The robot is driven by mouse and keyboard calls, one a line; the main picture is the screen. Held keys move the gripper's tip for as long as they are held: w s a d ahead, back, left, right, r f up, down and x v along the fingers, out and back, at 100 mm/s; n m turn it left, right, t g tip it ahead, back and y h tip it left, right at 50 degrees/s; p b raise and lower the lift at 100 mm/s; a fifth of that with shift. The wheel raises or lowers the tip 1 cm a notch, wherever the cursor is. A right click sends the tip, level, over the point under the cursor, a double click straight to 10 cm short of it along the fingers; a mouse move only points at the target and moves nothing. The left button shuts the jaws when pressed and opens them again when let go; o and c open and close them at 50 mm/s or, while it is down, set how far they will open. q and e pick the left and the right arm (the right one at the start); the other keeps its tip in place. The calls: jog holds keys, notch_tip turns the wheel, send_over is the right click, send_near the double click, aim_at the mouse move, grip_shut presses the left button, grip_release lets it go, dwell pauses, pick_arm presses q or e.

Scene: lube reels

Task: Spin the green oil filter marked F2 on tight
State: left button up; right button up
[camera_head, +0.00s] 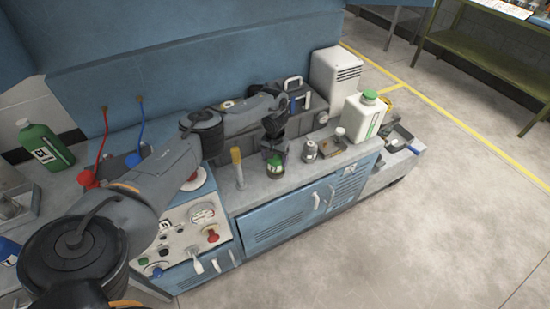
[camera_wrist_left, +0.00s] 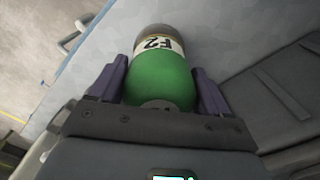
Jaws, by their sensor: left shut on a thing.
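The green oil filter (camera_wrist_left: 160,78) fills the middle of the left wrist view, with a pale band marked F2 and a darker far end. In the head view its green body (camera_head: 276,166) shows low between my fingers, at the bench top. My left gripper (camera_head: 274,150) reaches down over it from above. In the left wrist view, the dark purple fingers of the left gripper (camera_wrist_left: 161,85) are shut on opposite sides of the filter. The far end's contact with anything below is hidden. My right gripper is not in view.
A yellow-handled brush (camera_head: 237,165) stands left of the filter; a grey metal part (camera_head: 310,151) sits to its right. A white jug with green cap (camera_head: 364,115) stands farther right. A control panel (camera_head: 190,232) with knobs and gauges lies left. The bench front edge is close.

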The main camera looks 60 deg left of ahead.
pick_arm(q)
jog(key=shift+f+b, duration=0.5)
jog(key=shift+f, duration=0.3)
jog(key=o, duration=0.9)
jog(key=shift+r, duration=0.1)
